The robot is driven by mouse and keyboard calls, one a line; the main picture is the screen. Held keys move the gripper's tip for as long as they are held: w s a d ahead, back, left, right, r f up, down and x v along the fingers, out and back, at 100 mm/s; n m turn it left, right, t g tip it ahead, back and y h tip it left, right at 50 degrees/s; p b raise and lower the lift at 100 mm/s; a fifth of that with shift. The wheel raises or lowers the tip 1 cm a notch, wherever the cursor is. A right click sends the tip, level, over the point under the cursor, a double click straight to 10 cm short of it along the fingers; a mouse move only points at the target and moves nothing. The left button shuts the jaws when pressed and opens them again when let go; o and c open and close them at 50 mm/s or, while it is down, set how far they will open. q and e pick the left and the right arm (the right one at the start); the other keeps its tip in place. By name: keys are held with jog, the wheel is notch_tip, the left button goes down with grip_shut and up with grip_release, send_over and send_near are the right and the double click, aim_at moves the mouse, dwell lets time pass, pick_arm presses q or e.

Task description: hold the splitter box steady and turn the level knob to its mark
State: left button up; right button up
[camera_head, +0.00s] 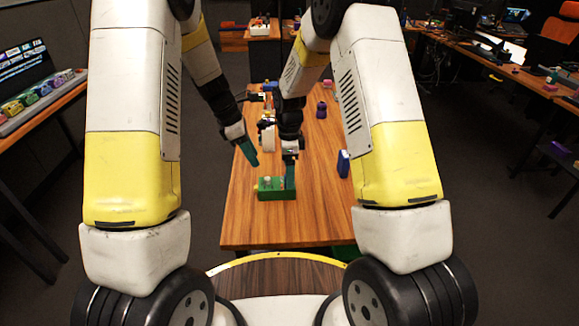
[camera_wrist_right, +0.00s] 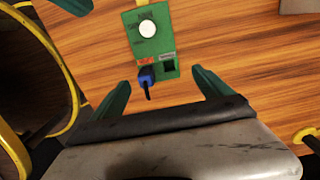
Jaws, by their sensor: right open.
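The splitter box (camera_head: 277,194) is a small green box on the wooden table, near its front. In the right wrist view the box (camera_wrist_right: 149,50) shows a round white knob (camera_wrist_right: 147,28), small labels, a blue plug (camera_wrist_right: 146,76) and a dark socket (camera_wrist_right: 169,66). The knob's mark is too small to read. My right gripper (camera_head: 290,182) is at the box in the head view; its teal fingers (camera_wrist_right: 161,80) are apart, with nothing gripped between them. My left gripper (camera_head: 256,164) hangs tilted above the table's left edge, behind and left of the box; its fingers overlap.
The wooden table (camera_head: 310,215) is clear in front and to the right of the box. A blue object (camera_head: 343,163) stands at its right edge. A purple object (camera_head: 321,110) and other small items sit farther back. Side desks stand left and right.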

aim_at(277, 188)
notch_tip(277, 188, down, 7)
jog(key=shift+r, duration=0.2)
